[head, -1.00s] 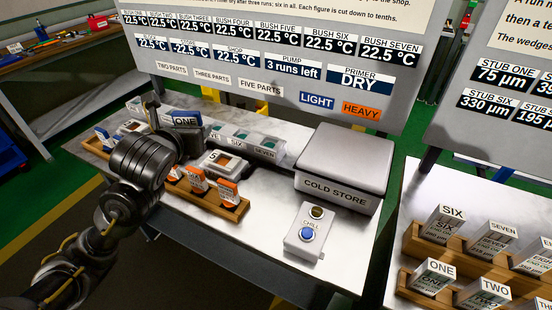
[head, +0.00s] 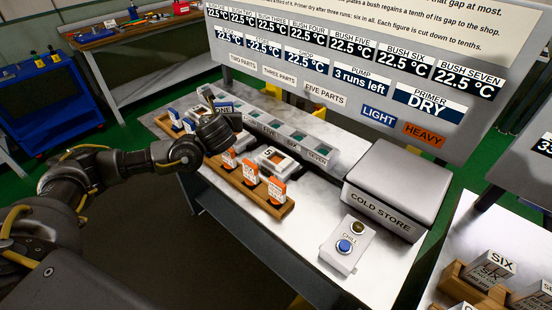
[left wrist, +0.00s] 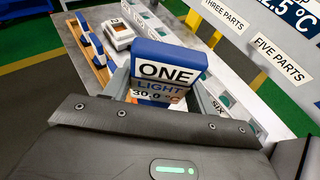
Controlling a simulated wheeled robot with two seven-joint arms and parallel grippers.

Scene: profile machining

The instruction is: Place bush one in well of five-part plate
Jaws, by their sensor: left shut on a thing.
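Bush one (left wrist: 160,68) is a block with a blue top, marked ONE, LIGHT and 30.0 °C. My left gripper (head: 234,118) is shut on it, and its blue label (head: 222,107) shows in the head view above the back row on the bench. The five-part plate (head: 284,153) is a pale block marked 5 with a brown well, to the right of and nearer than my left gripper. Its well looks empty. The left wrist view shows bush one upright between the jaws (left wrist: 160,95), its lower part hidden. My right gripper is not in view.
A wooden rack (head: 226,176) along the front holds blue and orange bushes. A row of teal-welled holders (head: 318,142), some marked FIVE, SIX and SEVEN, runs behind the plate. The cold store (head: 395,185) and chill button box (head: 347,245) stand right. Another plate (left wrist: 119,32) sits beyond bush one.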

